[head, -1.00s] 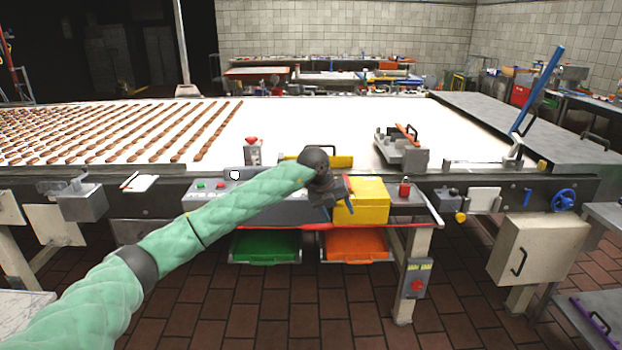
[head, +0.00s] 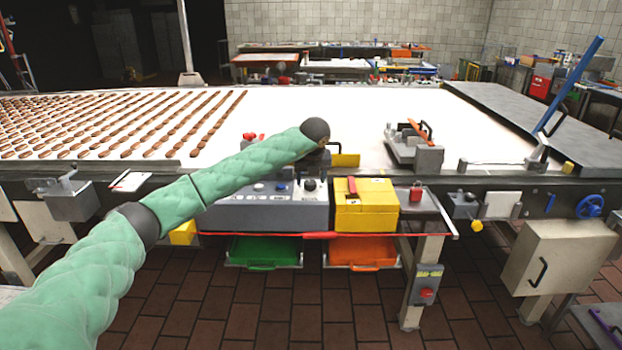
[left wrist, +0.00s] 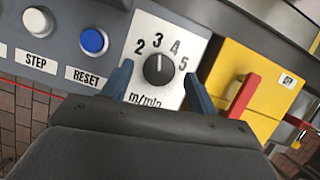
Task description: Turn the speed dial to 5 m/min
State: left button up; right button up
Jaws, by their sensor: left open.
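The speed dial (left wrist: 159,70) is a round black knob on a white plate (left wrist: 146,38) marked 2, 3, 4, 5 and m/min. Its white pointer line aims about at the 3. In the head view the dial (head: 310,184) sits at the right end of the grey control box (head: 262,216). My left gripper (left wrist: 158,70) is open, its blue fingers on either side of the knob with gaps visible. In the head view my arm's end hides most of this gripper. My right gripper is not in view.
Left of the dial are a blue RESET button (left wrist: 94,41) and a white STEP button (left wrist: 37,20). A yellow box (head: 366,212) with a red handle (left wrist: 243,96) stands close on the right. The conveyor (head: 300,110) lies behind, with rows of brown bars at left.

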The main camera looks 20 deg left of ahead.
pick_arm(q)
jog(key=shift+f, duration=0.45)
jog(key=shift+w+a+f, duration=0.1)
jog(key=shift+w+f, duration=0.05)
jog(key=shift+f, duration=0.1)
jog(key=shift+r, duration=0.1)
jog(key=c, duration=0.8)
jog(key=shift+c, duration=0.9)
